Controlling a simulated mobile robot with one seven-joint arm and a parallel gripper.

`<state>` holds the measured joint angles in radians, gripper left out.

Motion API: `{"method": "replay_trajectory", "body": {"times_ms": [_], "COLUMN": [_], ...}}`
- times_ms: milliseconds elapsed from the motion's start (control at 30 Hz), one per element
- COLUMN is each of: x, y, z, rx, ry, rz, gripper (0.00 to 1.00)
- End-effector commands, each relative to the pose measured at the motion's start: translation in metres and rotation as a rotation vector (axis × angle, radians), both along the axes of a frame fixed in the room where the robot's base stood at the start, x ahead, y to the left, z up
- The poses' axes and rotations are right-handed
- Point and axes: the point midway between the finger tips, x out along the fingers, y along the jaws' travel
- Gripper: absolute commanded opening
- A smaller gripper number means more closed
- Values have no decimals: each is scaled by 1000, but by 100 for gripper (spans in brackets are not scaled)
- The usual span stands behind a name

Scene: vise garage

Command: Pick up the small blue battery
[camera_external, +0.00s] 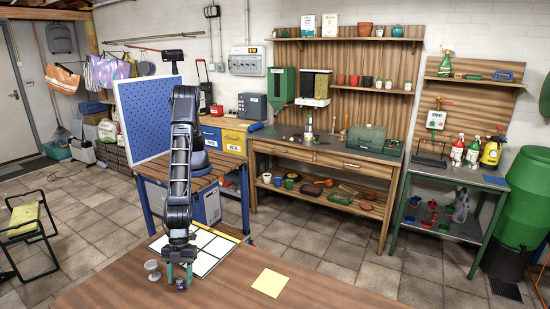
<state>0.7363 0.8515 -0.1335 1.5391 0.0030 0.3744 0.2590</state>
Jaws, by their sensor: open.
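A small dark blue object (180,284), which looks like the battery, stands on the wooden table (330,291) near the bottom of the external view. My gripper (180,274) points straight down over it with two teal fingers spread apart. The fingers appear to be to the left and right of the battery, with its lower part showing between and below them. The gripper is open. Whether the fingertips touch the battery is too small to tell.
A small grey goblet (152,271) stands close to the left of my gripper. A white panel with dark dividing lines (206,262) lies behind it. A flat yellow square (270,282) lies to the right. The table's right part is clear.

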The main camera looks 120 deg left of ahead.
Motion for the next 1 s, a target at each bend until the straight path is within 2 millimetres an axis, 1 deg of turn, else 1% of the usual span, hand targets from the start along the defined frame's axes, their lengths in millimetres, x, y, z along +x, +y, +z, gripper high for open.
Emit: {"method": "replay_trajectory", "body": {"times_ms": [33,133,367,400,467,600,633,867,1000], "x": [1,3,3,3,3,3,3,3,3], "y": [-2,-4,-5,-5,-5,-5,-5,-5,-5], "z": [-7,-13,-14,-14,-14,-14,-14,-13,-5], "rx": [1,0,0,0,0,0,0,-1,-1], "ry": [0,0,0,0,0,0,0,0,-2], "rz": [0,0,0,0,0,0,0,0,0], "gripper": [49,49,49,41,29,2,0,0,0]}}
